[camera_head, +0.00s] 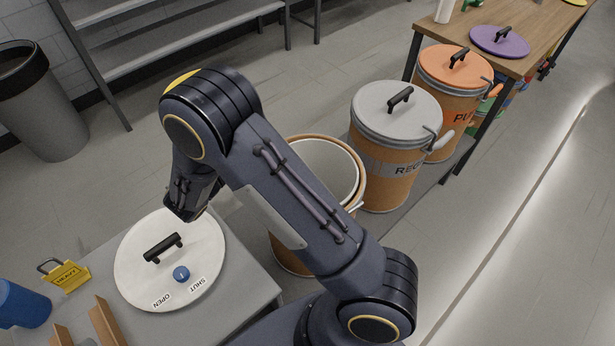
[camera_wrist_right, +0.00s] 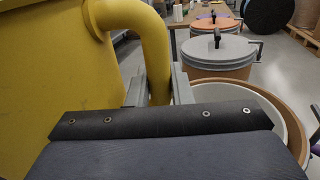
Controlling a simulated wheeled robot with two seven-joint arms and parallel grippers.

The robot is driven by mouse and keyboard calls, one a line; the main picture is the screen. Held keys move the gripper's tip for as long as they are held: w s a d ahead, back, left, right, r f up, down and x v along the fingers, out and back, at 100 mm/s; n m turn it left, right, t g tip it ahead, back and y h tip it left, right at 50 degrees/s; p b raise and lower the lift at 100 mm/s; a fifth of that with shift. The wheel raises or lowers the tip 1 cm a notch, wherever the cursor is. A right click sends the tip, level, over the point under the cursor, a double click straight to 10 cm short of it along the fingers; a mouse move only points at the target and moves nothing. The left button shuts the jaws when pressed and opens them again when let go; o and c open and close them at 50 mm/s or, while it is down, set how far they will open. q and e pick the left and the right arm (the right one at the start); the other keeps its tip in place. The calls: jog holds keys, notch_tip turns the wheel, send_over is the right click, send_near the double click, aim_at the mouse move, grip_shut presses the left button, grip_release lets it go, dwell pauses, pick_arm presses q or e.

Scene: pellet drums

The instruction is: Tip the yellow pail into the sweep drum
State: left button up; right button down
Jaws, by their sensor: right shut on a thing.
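The yellow pail (camera_wrist_right: 45,75) fills the left of the right wrist view, close up, with its thick curved handle (camera_wrist_right: 155,50). My right gripper (camera_wrist_right: 158,90) is shut on that handle. In the head view my right arm hides the gripper and nearly all of the pail; a yellow sliver (camera_head: 180,79) shows past the arm. An open drum with a pale inside (camera_head: 325,165) stands partly behind my arm, its label hidden. It also shows in the right wrist view (camera_wrist_right: 250,95), to the right of the pail. The pail's mouth and contents are not visible. My left gripper is out of view.
A grey-lidded drum (camera_head: 390,150) and an orange-lidded drum (camera_head: 455,95) stand beyond the open drum. A table (camera_head: 545,50) holds a purple lid (camera_head: 499,41). A white round lid (camera_head: 170,260) marked OPEN and SHUT lies at lower left. A grey bin (camera_head: 45,110) stands far left.

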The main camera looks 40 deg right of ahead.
jog(key=s+a+f+m+g+b, duration=0.1)
jog(key=s+a+f+m+g, duration=0.2)
jog(key=s+f+m+g, duration=0.3)
notch_tip(320, 180, down, 2)
jog(key=m+g, duration=0.1)
jog(key=g, duration=0.3)
jog(key=shift+a+h, duration=0.35)
jog(key=shift+h, duration=0.05)
jog(key=shift+s+r+y, duration=0.15)
jog(key=shift+y, duration=0.15)
jog(key=shift+s+d+f+m+t+y+b, duration=0.1)
jog(key=shift+f+m+t+y+b, duration=0.45)
jog(key=shift+y, duration=0.7)
jog(key=shift+d+f+m+t+y+b, duration=0.1)
jog(key=shift+f+m+t+y+b, duration=0.3)
jog(key=shift+m+t+y+b, duration=0.65)
jog(key=shift+s+d+f+m+t+y+b, duration=0.1)
jog(key=shift+f+m+t+y+b, duration=0.3)
jog(key=shift+y, duration=1.1)
